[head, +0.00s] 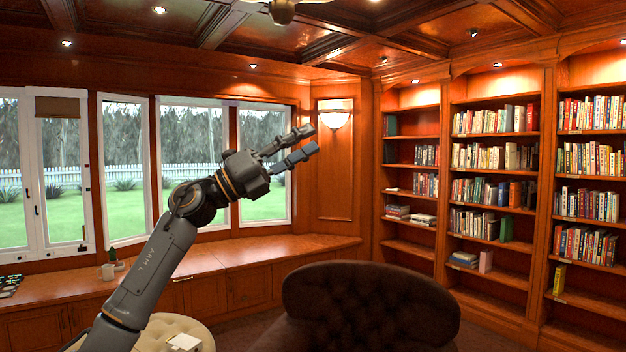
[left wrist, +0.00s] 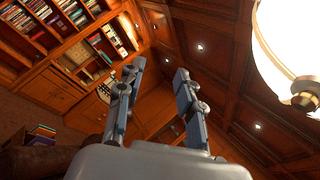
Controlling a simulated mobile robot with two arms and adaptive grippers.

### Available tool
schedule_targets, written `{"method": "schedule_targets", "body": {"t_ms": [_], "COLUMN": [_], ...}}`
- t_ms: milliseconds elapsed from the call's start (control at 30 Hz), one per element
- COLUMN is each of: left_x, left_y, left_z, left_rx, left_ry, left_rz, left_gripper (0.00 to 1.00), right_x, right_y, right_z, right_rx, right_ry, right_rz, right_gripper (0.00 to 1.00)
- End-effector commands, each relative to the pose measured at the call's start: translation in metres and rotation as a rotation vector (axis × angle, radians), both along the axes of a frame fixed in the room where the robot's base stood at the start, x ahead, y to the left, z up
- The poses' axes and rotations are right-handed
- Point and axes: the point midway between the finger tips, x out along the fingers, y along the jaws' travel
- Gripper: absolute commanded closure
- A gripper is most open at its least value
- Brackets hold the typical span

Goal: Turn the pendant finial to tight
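The pendant lamp shows in the left wrist view as a glowing white glass bowl (left wrist: 285,40) at the upper right. Its brass finial (left wrist: 305,98) sits below the bowl, near the right edge. In the head view, a brass piece (head: 284,14) at the top edge looks like the bottom of the pendant; most of the lamp is cut off. My left gripper (head: 308,140) is raised in front of the windows, below that brass piece and apart from it. In the left wrist view its two fingers (left wrist: 160,70) are spread with nothing between them. My right gripper is not in view.
A brown tufted chair (head: 370,305) stands in front at the lower middle. A cream ottoman (head: 190,325) is at the lower left, partly behind my left arm. A wooden window bench (head: 225,258) and bookshelves (head: 500,185) line the walls. The air around the gripper looks clear.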

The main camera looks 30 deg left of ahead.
Motion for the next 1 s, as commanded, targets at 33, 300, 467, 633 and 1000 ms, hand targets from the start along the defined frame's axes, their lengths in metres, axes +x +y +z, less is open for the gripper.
{"method": "schedule_targets", "body": {"t_ms": [33,300,467,633,1000], "left_x": [0.008,0.039,0.049,0.053,0.053], "left_y": [0.001,0.007,0.009,0.010,0.010], "left_z": [-0.009,-0.046,-0.059,-0.064,-0.064], "left_rx": [-0.021,-0.120,-0.156,-0.171,-0.170], "left_ry": [0.018,0.092,0.117,0.128,0.127], "left_rz": [-0.006,-0.026,-0.030,-0.032,-0.031], "left_gripper": [0.64,0.64,0.64,0.64,0.64], "right_x": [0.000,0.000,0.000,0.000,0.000], "right_y": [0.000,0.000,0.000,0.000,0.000], "right_z": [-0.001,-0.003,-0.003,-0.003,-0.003], "right_rx": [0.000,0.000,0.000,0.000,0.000], "right_ry": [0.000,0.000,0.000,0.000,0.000], "right_rz": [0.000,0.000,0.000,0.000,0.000], "right_gripper": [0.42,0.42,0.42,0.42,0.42]}}
